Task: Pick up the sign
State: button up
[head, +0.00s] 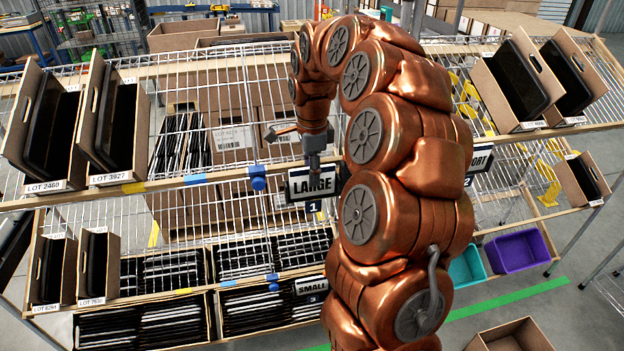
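A dark sign with a white "LARGE" label and a 1 (310,190) hangs at the front edge of the upper wire shelf, near the picture's middle. My gripper (316,158) is at the end of my copper-coloured arm, pointing down at the sign's top edge. It overlaps the sign in the picture; I cannot tell whether it touches it or whether its fingers are open. A second sign ending in "ORT" (480,160) is partly hidden behind my arm. A third sign reading "SMALL" (311,286) is on the lower shelf.
Tilted cartons with dark contents, such as the one marked LOT 3927 (113,178), stand at left on the upper shelf. More cartons (520,125) stand at right. A blue knob (258,183) is just left of the sign. Purple (517,251) and teal bins sit lower right.

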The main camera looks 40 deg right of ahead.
grip_shut()
jog(key=shift+r, duration=0.1)
dwell(0.6)
